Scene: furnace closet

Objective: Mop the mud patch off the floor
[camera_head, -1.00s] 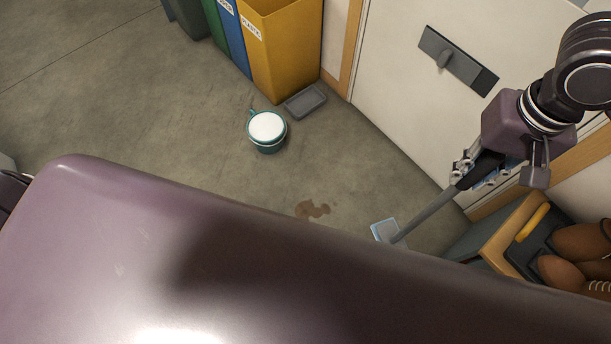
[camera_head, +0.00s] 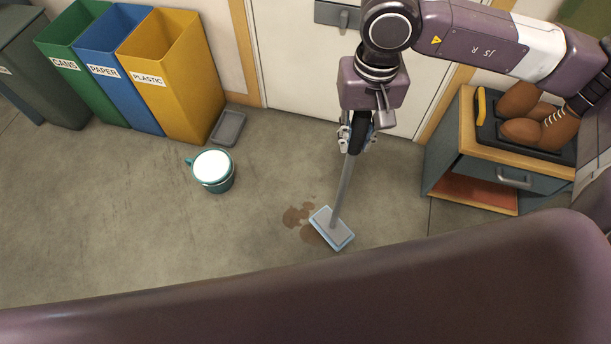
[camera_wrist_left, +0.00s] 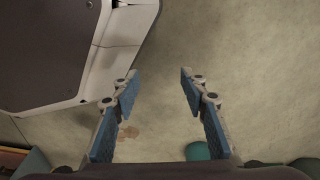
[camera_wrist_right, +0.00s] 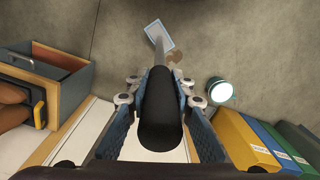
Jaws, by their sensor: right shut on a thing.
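The brown mud patch (camera_head: 297,216) lies on the concrete floor in the head view. The mop (camera_head: 332,228) has a flat grey head with a pale blue pad, and its right part of the mud is covered by the head. My right gripper (camera_head: 357,138) is shut on the mop's dark handle, which slants down to the floor. In the right wrist view the black grip (camera_wrist_right: 160,112) sits between the fingers, with the mop head (camera_wrist_right: 159,36) beyond. My left gripper (camera_wrist_left: 158,85) is open and empty in its wrist view, with a brown patch (camera_wrist_left: 128,132) on the floor below.
A teal bucket (camera_head: 213,172) with a white top stands left of the mud. A grey tray (camera_head: 228,128) lies beside the yellow plastic bin (camera_head: 180,85).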

